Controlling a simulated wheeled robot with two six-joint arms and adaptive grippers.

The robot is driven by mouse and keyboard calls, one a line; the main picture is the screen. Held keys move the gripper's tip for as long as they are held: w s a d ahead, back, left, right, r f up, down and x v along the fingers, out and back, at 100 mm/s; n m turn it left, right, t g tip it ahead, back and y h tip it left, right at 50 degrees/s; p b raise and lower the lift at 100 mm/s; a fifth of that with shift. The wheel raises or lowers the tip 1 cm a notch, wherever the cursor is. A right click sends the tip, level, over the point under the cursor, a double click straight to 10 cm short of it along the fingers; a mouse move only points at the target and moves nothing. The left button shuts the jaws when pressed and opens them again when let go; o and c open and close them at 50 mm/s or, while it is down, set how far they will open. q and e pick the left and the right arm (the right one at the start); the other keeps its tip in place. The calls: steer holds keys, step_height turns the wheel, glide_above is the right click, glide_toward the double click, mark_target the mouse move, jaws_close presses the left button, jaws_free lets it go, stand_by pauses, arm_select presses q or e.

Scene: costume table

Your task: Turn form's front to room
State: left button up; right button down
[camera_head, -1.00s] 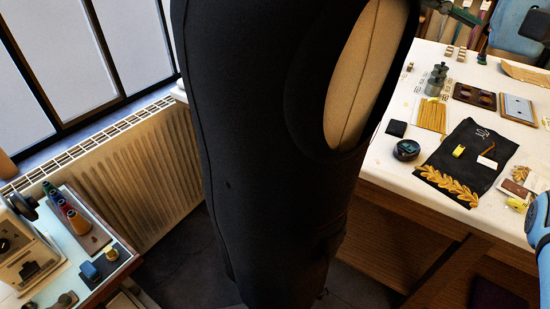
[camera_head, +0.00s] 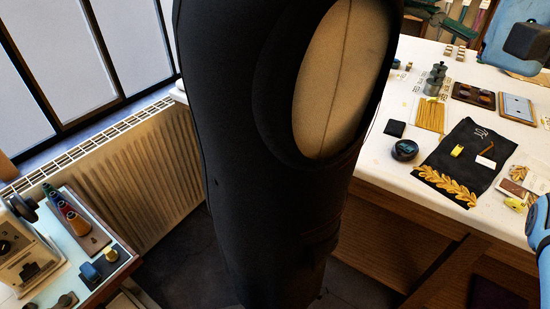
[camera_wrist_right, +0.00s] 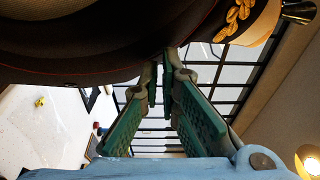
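The form (camera_head: 255,160), in a black garment, stands upright in the middle of the head view, its top cut off. A beige oval armhole (camera_head: 340,85) shows on its right side. In the right wrist view the dark garment (camera_wrist_right: 90,40) fills the top, with gold leaf embroidery (camera_wrist_right: 235,18) at upper right. My right gripper (camera_wrist_right: 161,75) has green fingers apart, tips just below the garment's edge; I cannot tell whether they touch it. My left gripper is not in view.
A white table (camera_head: 385,165) at right bears a black cloth (camera_head: 465,150) with gold leaves, a dark round dish (camera_head: 404,150) and several small items. A radiator (camera_head: 150,165) and windows are behind at left. A side table (camera_head: 125,262) with a machine stands at lower left.

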steer(key=shift+m+t+h, duration=0.5)
steer(key=shift+m+h, duration=0.1)
steer(key=s+a+p, duration=0.1)
steer(key=s+a, duration=0.1)
steer(key=s+a+p, duration=0.1)
steer(key=s+p, duration=0.1)
steer(key=shift+a+r, duration=0.2)
steer(key=shift+a, duration=0.2)
steer(key=a+b, duration=0.1)
steer(key=s+b, duration=0.1)
steer(key=b, duration=0.1)
steer(key=shift+s+a+f, duration=0.25)
steer(key=shift+a+f, duration=0.15)
steer(key=shift+s+a+r, duration=0.2)
steer(key=shift+a+r, duration=0.05)
steer(key=shift+a, duration=0.1)
steer(key=d, duration=0.1)
steer(key=w+b, duration=0.1)
steer(key=w+d, duration=0.1)
steer(key=shift+w+d+f+b, duration=0.15)
steer(key=shift+d+f+b, duration=0.1)
steer(key=shift+d+b, duration=0.1)
steer(key=shift+d, duration=0.2)
arm_select(q)
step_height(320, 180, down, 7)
steer(key=b, duration=0.6)
arm_select(e)
glide_toward(401, 8)
steer(key=shift+v, duration=0.85)
